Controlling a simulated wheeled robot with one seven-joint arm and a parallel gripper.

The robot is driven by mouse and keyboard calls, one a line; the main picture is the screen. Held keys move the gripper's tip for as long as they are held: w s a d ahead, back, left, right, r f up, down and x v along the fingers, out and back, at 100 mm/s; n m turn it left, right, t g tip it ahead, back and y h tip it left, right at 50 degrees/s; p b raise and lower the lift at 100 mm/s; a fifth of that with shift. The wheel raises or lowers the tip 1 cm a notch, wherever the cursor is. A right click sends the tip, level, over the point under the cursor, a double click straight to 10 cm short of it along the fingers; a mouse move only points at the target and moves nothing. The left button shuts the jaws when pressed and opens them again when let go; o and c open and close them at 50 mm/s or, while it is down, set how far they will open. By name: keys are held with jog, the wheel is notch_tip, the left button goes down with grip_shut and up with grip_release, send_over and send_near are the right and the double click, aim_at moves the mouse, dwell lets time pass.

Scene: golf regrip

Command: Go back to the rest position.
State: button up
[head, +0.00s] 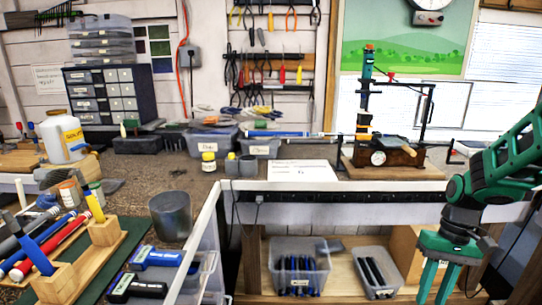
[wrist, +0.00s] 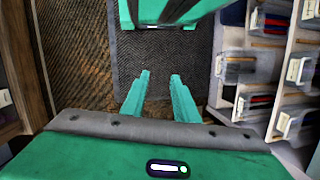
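My gripper (head: 437,285) hangs at the lower right of the head view, on my green and dark arm. Its two green fingers point down and are apart, and nothing shows between them. The wrist view also shows the fingers (wrist: 160,95) spread over the dark floor mat (wrist: 135,55), with no object in the gap. In the head view the gripper is in front of the lower shelf, right of the bin of dark strips (head: 377,272). The fingertips are near the bottom edge of the head view.
A workbench (head: 295,184) crosses the head view, bearing a clamp stand (head: 393,160), a club shaft (head: 290,134) and a grey cup (head: 171,215). A clear bin (head: 300,268) sits on the shelf below. Racks with bins (wrist: 245,100) line the right of the wrist view.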

jog(key=s+d+r+m+t+h, duration=0.1)
jog(key=s+r, duration=0.3)
jog(key=s, duration=0.4)
jog(key=s+d+r+m+t, duration=0.1)
jog(key=s+d+r+m, duration=0.1)
jog(key=s, duration=0.6)
notch_tip(320, 180, up, 2)
jog(key=shift+s+r+m+h, duration=0.3)
jog(key=shift+m+h, duration=0.1)
jog(key=shift+m, duration=0.4)
